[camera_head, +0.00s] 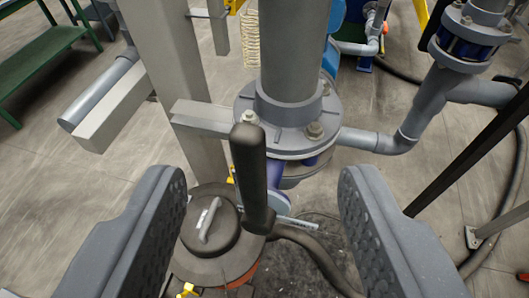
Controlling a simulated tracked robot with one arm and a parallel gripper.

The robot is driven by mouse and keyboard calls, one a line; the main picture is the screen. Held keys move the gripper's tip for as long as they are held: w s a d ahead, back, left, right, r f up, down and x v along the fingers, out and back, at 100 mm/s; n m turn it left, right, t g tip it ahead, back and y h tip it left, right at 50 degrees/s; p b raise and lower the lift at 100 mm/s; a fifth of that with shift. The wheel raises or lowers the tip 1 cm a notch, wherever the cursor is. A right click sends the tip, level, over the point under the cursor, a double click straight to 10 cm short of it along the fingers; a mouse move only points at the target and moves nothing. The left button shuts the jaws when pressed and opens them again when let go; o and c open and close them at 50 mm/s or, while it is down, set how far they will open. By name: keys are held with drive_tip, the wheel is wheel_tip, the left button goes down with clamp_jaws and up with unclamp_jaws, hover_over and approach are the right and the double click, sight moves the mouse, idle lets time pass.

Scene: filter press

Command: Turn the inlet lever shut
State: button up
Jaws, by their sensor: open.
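The inlet lever has a black grip (250,170) that stands upright in the picture, just below the grey pipe flange (285,118). A metal bar shows at the lower right of the grip. My gripper (265,235) is open, with one dark padded finger on each side of the lever. The grip lies between the two fingers in the picture, with clear gaps on both sides and no visible contact. The valve body under the flange is partly hidden behind the lever.
A thick grey vertical pipe (290,45) rises from the flange, beside a beige steel post (165,60). A dark round lid with a metal handle (207,220) sits below. Grey piping (420,105) and a dark sloping bar (465,155) stand at right. A green bench (40,55) is far left.

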sight(252, 154)
drive_tip(key=w+a+m+g+h+p, duration=0.1)
drive_tip(key=w+a+m+g+p, duration=0.15)
drive_tip(key=w+g+p, duration=1.1)
drive_tip(key=f+t+p, duration=0.1)
drive_tip(key=f+p, duration=0.1)
drive_tip(key=f, duration=0.2)
drive_tip(key=s+d+f+t+p, duration=0.1)
drive_tip(key=f+p, duration=0.1)
drive_tip(key=f, duration=0.2)
drive_tip(key=f+t+p, duration=0.2)
drive_tip(key=f, duration=0.2)
drive_tip(key=shift+s+d+f+m, duration=0.1)
drive_tip(key=shift+s+d+m, duration=0.15)
drive_tip(key=shift+s+d, duration=0.05)
